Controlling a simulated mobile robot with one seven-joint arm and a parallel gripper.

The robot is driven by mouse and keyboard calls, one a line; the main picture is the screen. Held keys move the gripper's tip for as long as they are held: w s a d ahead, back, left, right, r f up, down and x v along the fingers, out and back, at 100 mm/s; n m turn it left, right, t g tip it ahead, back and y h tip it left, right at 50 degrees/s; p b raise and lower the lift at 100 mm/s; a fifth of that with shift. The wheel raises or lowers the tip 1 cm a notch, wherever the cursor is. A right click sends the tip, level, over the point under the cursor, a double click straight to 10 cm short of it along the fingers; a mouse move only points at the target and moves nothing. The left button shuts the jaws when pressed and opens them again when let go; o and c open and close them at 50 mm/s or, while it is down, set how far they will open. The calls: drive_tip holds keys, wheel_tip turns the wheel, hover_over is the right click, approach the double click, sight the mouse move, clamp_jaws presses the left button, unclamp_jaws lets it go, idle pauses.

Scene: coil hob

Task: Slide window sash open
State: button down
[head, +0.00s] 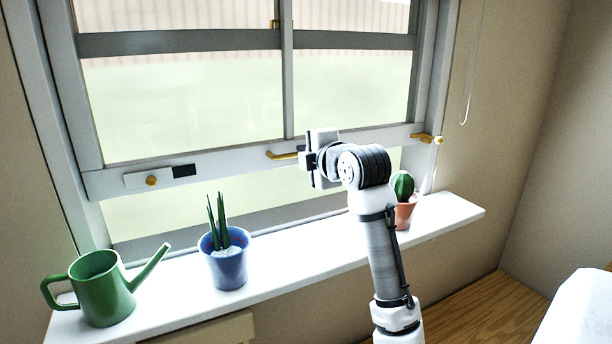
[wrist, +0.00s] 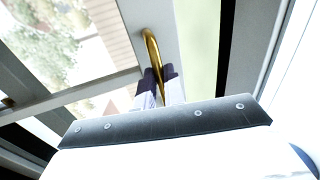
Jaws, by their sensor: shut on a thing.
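The window sash (head: 225,157) is a grey-white frame with glass panes. Its bottom rail stands above the sill, with a gap below it. A brass handle (head: 283,155) is fixed on the middle of the rail. My gripper (head: 306,158) is at the handle's right part. In the wrist view my gripper's fingers (wrist: 160,84) are closed around the curved brass handle (wrist: 152,48). My gripper and wrist hide the right part of the handle in the head view.
A white sill (head: 300,252) holds a green watering can (head: 100,287), a blue pot with a spiky plant (head: 226,262) and a cactus in a terracotta pot (head: 404,208) beside my arm. A brass latch (head: 422,137) is at the rail's right end. A cord (head: 466,95) hangs on the right.

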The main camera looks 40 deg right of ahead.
wheel_tip(320, 180, up, 11)
drive_tip(key=p, duration=0.4)
drive_tip(key=shift+f, duration=0.15)
drive_tip(key=c, duration=1.5)
unclamp_jaws()
drive_tip(key=b+v, duration=0.4)
drive_tip(key=v, duration=1)
drive_tip(key=shift+f, duration=0.1)
